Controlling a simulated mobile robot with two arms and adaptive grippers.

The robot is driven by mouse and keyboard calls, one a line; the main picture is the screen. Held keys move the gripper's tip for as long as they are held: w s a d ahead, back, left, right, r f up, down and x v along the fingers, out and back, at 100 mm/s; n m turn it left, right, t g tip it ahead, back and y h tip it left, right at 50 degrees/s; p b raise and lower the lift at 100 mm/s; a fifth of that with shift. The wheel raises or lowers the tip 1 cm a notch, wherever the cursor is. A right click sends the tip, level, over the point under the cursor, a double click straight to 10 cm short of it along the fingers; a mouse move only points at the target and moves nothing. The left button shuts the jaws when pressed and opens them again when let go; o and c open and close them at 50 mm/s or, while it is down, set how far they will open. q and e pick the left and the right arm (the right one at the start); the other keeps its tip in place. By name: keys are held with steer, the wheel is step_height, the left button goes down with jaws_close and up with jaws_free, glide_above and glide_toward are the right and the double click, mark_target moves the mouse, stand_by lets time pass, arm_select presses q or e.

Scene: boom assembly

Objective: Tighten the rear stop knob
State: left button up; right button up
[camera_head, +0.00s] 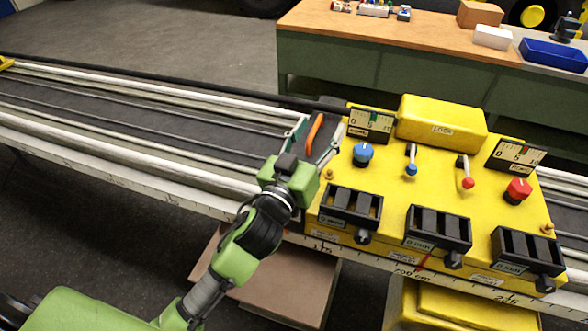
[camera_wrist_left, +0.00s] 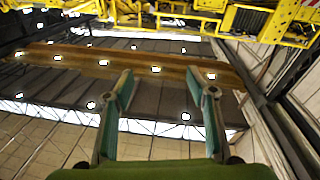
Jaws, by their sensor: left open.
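The yellow control box (camera_head: 385,205) sits on the long white rail (camera_head: 100,170). It carries a blue knob (camera_head: 363,154), a red knob (camera_head: 518,191), and black knobs (camera_head: 362,237) along its front edge. I cannot tell which part is the rear stop knob. My left gripper (camera_head: 318,124) is open at the box's left end, fingers pointing away toward the back. An orange elongated part (camera_head: 314,135) shows between the fingers; I cannot tell whether they touch it. In the left wrist view the gripper (camera_wrist_left: 163,78) is open with nothing between its fingertips. My right gripper is not in view.
Two levers, one blue-tipped (camera_head: 411,163) and one red-tipped (camera_head: 466,176), stand on the box. A workbench (camera_head: 400,35) with a blue bin (camera_head: 553,54) stands behind.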

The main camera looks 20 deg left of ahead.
arm_select(q)
steer(key=s+d+r+m+g+h, duration=0.1)
steer(key=d+r+m+g+h, duration=0.1)
steer(key=d+r+m+h, duration=1)
steer(key=s+d+f+m+g+h, duration=0.2)
steer(key=s+d+m+g, duration=0.1)
steer(key=d+m+g, duration=0.4)
steer(key=s+d+f+m+g+h, duration=0.1)
steer(key=s+d+f+m+g, duration=0.15)
steer(key=d+g, duration=0.5)
steer(key=w+a+f+n+g+y, duration=0.35)
steer(key=a+f+y, duration=0.7)
steer(key=a, duration=0.45)
steer(key=w+a+r+n+t+y, duration=0.1)
steer(key=w+a+n+y, duration=0.2)
steer(key=a, duration=0.6)
steer(key=a+r+n+y, duration=0.25)
steer(key=a+y, duration=0.25)
steer(key=a, duration=0.3)
steer(key=shift+h, duration=0.25)
step_height(320, 180, down, 13)
steer(key=p, duration=0.4)
steer(key=shift+w+r, duration=0.1)
steer(key=shift+r, duration=0.1)
steer(key=shift+f, duration=0.65)
